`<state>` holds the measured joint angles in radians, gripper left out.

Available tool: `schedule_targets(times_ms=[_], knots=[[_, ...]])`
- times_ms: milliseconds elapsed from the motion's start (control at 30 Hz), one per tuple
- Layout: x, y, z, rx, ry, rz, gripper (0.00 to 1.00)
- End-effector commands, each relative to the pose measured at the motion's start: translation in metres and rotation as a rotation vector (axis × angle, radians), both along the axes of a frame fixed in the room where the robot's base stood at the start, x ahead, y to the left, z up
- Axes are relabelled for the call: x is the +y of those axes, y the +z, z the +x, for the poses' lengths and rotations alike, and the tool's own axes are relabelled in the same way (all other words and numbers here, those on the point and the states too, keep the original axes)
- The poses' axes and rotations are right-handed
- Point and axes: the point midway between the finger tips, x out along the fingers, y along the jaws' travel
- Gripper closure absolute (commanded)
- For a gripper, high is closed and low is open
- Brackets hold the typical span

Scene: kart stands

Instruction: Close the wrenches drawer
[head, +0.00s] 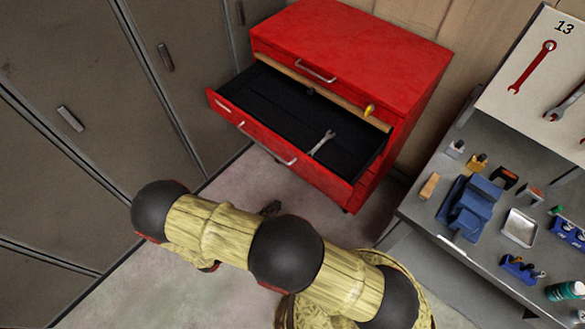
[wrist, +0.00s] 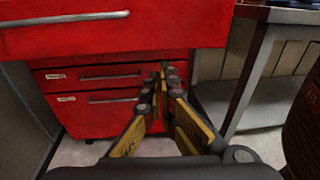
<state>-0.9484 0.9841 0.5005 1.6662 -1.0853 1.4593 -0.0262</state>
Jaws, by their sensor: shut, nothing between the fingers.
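The open drawer (head: 228,112) of a red tool cabinet (head: 365,45) is pulled far out, with a black interior and a silver wrench (head: 322,142) lying inside. Its red front has a silver handle (head: 266,145). In the wrist view, the drawer front (wrist: 170,25) fills the top left, with its handle (wrist: 65,18) close above. My gripper (wrist: 168,72) is shut and empty, pointing toward the cabinet from below the level of the open drawer front. In the head view, my arm hides most of the gripper; only a dark part shows below the drawer.
Two lower drawers (wrist: 100,77) are shut. Grey lockers (head: 85,70) stand to the left. A workbench (head: 420,205) with a blue vise (head: 468,208) and small tools stands to the right. A yellow-handled tool (head: 369,110) shows at the cabinet's right edge. Some floor is clear before the cabinet.

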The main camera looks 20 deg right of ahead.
Motion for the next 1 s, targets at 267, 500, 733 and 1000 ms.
schedule_targets(times_ms=[267, 500, 733, 1000], knots=[[0.030, 0.032, 0.045, -0.084, 0.135, -0.075, 1.00], [0.005, 0.033, 0.060, -0.083, 0.127, -0.078, 1.00], [-0.033, 0.033, 0.085, -0.083, 0.126, -0.076, 1.00], [-0.070, 0.033, 0.111, -0.083, 0.127, -0.075, 1.00]])
